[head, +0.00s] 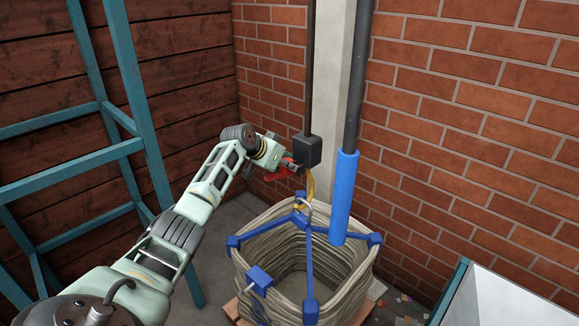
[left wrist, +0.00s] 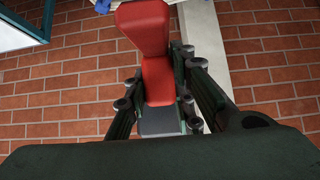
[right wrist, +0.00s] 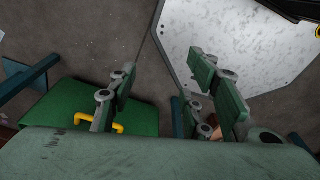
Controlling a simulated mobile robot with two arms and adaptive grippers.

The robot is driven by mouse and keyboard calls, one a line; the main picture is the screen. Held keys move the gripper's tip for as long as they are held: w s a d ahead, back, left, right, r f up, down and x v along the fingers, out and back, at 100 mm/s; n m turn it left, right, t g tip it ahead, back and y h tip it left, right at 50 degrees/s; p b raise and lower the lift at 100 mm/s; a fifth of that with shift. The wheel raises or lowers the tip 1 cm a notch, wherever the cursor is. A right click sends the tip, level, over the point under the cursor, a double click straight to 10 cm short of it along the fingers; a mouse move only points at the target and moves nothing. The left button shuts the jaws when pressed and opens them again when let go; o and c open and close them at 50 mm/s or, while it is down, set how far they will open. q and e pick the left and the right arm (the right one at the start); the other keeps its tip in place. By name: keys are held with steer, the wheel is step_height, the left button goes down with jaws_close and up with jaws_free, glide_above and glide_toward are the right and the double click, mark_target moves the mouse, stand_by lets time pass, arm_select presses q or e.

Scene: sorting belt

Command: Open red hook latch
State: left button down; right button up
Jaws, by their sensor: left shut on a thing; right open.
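The red latch (head: 284,169) sits beside a black block (head: 307,151) at the lower end of a dark hanging rod. My left gripper (head: 292,163) is at the latch. In the left wrist view the red latch (left wrist: 158,78) lies between the fingers of my left gripper (left wrist: 160,88), which is shut on it. A yellow hook (head: 310,187) hangs below the block, close to the ring at the top of the bag's blue frame (head: 301,219). My right gripper (right wrist: 165,78) is open and empty in the right wrist view; it is not in the head view.
A grey ribbed bag (head: 260,248) with blue straps stands under the hook. A blue pole sleeve (head: 343,195) rises at its right. A teal metal frame (head: 130,75) stands left. The right wrist view shows a green box (right wrist: 75,100) with a yellow handle and a grey panel (right wrist: 240,35).

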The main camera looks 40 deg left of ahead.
arm_select(q)
steer(key=c, duration=1.9)
jaws_free()
steer(key=o, duration=0.4)
steer(key=shift+d+r, duration=0.1)
steer(key=shift+d, duration=0.15)
steer(key=shift+s, duration=0.1)
steer(key=v, duration=1.1)
steer(key=shift+s+r, duration=0.25)
steer(key=shift+r, duration=0.1)
arm_select(e)
steer(key=shift+d, duration=0.85)
